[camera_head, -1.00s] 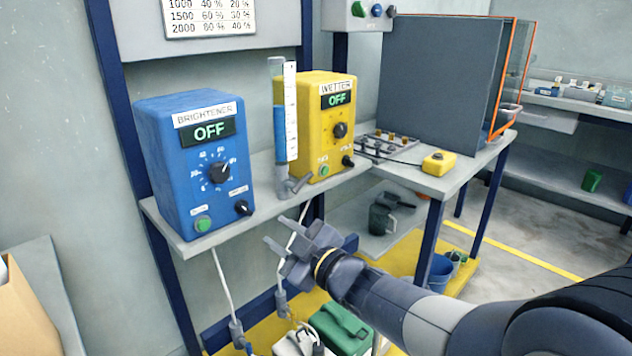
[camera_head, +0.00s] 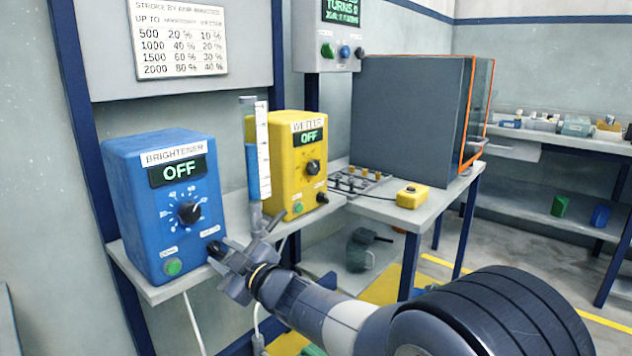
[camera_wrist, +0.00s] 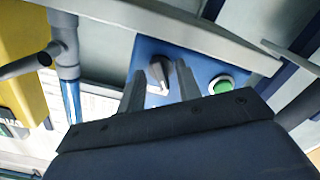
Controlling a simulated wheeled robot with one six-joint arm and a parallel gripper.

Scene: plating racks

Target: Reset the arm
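My gripper (camera_head: 220,254) is in front of the lower right corner of the blue BRIGHTENER box (camera_head: 157,232), near its small black knob (camera_head: 214,247). In the wrist view, the two fingers of my gripper (camera_wrist: 160,72) are apart with nothing held. A dark knob (camera_wrist: 158,72) on the blue face shows between them, and a green button (camera_wrist: 221,84) is to the right. I cannot tell whether the fingers touch the knob. My arm reaches in from the lower right, bent at the wrist.
A yellow WETTER box (camera_head: 284,190) and a clear measuring tube with blue liquid (camera_head: 253,165) stand right of the blue box on the grey shelf. Both displays read OFF. A grey cabinet (camera_head: 410,115) and a small yellow button box (camera_head: 411,196) are further right.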

